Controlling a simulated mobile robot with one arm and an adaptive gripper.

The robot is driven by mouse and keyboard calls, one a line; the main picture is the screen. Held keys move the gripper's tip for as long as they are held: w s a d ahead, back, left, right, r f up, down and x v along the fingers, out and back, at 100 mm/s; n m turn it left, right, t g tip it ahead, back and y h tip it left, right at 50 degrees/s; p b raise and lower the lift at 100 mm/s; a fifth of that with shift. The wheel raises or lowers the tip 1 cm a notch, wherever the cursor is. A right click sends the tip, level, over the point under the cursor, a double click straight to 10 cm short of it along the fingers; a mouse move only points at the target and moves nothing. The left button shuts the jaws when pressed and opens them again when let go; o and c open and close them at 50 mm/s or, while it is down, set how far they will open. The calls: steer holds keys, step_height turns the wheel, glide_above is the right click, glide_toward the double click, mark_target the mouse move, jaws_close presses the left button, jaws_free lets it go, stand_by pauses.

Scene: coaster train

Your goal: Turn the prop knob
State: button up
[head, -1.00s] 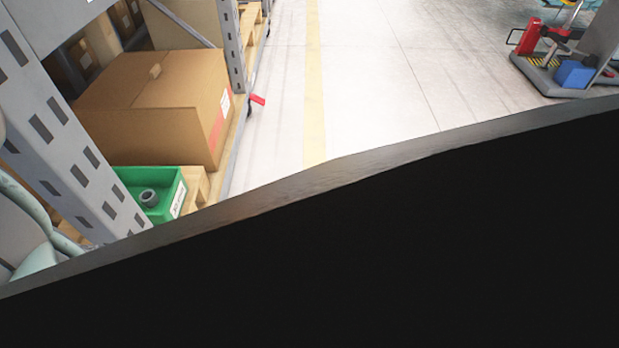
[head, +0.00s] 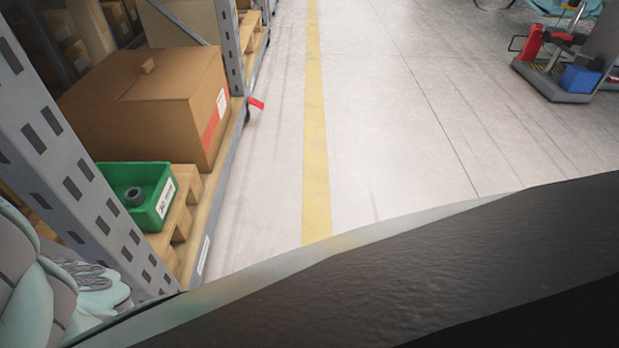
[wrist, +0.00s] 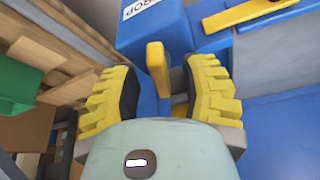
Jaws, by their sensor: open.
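The wrist view shows a yellow upright knob or lever (wrist: 157,68) on a blue housing (wrist: 152,30), which I take to be the prop knob. A white label (wrist: 140,8) with dark lettering is on the housing, cut off by the frame's top edge. My gripper (wrist: 160,82) is open, its two ribbed yellow fingers on either side of the knob. A gap shows between the knob and each finger. The head view shows neither the knob nor my gripper.
In the head view, a green bin (head: 157,205) and a cardboard box (head: 165,105) stand on a pallet by a grey rack. Open floor with a yellow line (head: 315,130) lies ahead. A blue box (head: 580,78) stands far right. A large dark shape blocks the bottom.

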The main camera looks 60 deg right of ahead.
steer(key=shift+o, duration=0.3)
jaws_close()
stand_by(0.4)
